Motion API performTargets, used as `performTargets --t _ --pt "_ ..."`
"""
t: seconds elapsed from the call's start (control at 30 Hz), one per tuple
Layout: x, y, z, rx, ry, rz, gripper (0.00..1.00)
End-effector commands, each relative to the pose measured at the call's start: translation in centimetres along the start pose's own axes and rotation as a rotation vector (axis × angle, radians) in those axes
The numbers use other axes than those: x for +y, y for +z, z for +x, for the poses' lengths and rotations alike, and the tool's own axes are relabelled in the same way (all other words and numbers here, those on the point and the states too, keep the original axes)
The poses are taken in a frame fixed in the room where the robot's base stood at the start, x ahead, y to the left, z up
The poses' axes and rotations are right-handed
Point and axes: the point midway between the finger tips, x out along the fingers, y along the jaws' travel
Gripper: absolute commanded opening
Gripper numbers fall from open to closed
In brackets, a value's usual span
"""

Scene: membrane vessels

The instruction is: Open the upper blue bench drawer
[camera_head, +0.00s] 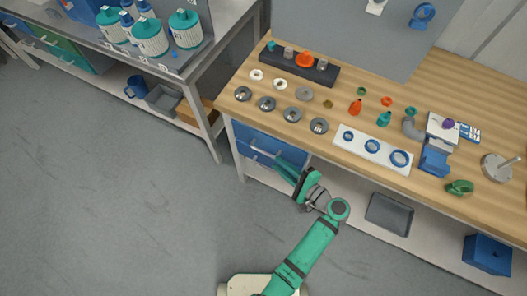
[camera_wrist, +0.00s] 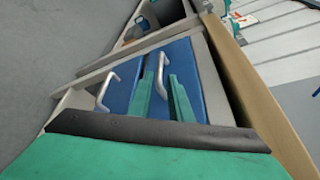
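The upper blue drawer (camera_wrist: 187,58) lies under the wooden bench top edge, on the right in the wrist view; it also shows in the head view (camera_head: 250,137). Its silver bar handle (camera_wrist: 161,66) appears between the two green fingers of my gripper (camera_wrist: 162,76). The fingers are apart, one on each side of the handle; whether they touch it I cannot tell. The lower blue drawer (camera_wrist: 122,88) has its own handle (camera_wrist: 105,92), left of my fingers. Both drawer fronts look flush with the bench. In the head view my gripper (camera_head: 281,164) is at the drawer fronts, partly hiding them.
The wooden bench top (camera_head: 345,95) carries rings, fittings and a white plate (camera_head: 372,150). A grey tray (camera_head: 390,214) and a blue box (camera_head: 488,254) are on the shelf below. Another bench (camera_head: 80,45) stands left. The grey floor (camera_head: 130,200) before the drawers is clear.

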Motion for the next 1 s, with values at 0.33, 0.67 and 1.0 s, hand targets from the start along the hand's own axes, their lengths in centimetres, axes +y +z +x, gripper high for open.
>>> performTargets --t 0.33,0.67,1.0 --pt "0.1 0.1 6.1 -0.001 0.003 -0.002 0.18" --pt "0.0 0.0 9.2 0.001 0.001 -0.002 0.18" --pt "0.1 0.0 9.4 0.002 0.001 -0.002 0.11"
